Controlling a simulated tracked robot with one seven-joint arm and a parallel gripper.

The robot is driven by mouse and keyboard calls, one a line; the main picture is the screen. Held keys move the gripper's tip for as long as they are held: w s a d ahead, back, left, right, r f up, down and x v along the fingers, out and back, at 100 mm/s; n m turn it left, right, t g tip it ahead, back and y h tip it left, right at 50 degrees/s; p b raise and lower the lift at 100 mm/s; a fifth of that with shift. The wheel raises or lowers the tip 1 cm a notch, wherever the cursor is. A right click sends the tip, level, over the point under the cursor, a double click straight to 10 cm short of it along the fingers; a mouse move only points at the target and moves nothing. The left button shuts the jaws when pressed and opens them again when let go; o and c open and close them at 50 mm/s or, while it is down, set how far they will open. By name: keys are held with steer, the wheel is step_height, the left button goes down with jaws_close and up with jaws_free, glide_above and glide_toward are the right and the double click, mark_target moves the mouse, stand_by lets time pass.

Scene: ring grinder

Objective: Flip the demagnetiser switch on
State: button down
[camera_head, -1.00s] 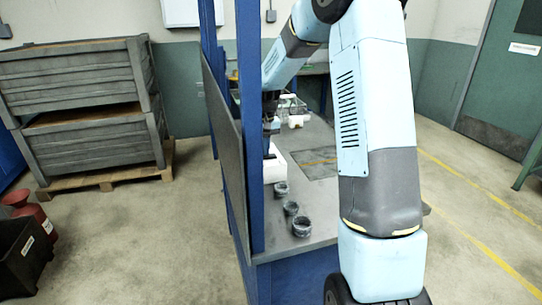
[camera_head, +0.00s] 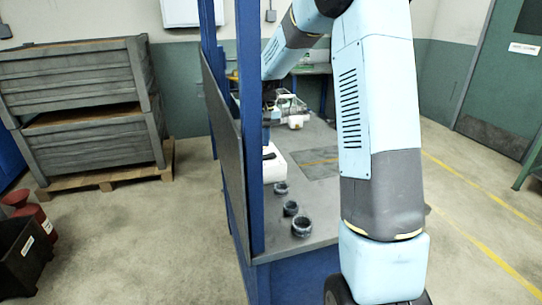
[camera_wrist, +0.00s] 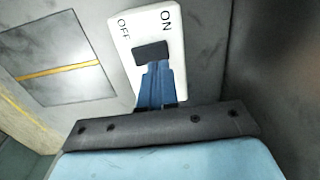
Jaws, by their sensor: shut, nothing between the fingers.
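The demagnetiser is a white box (camera_head: 274,164) on the grey bench in the head view. In the wrist view its white face (camera_wrist: 177,45) carries the words OFF at the left and ON at the right. A black switch piece (camera_wrist: 150,52) sits below the words, near the middle. My gripper (camera_wrist: 154,68) is shut and empty, its blue fingers pointing at the face with tips at the lower edge of the switch piece. I cannot tell whether they touch it, nor which way the switch is set. The head view hardly shows the gripper, behind the blue post.
Several dark rings (camera_head: 291,208) stand on the bench's near left part. A dark flat plate (camera_head: 318,163) lies right of the demagnetiser. A blue post (camera_head: 250,120) and a grey side panel (camera_head: 222,130) border the bench's left side.

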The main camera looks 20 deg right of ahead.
mark_target(265, 156)
step_height(265, 156, up, 3)
steer(key=shift+r, duration=0.1)
stand_by(0.4)
steer(key=s+r+t, duration=0.2)
steer(key=s+r, duration=1)
steer(key=s, duration=0.5)
steer(key=s+t, duration=0.3)
steer(key=s, duration=1.7)
steer(key=shift+d+r+t, duration=0.15)
steer(key=shift+r+t, duration=0.15)
steer(key=shift+r, duration=0.05)
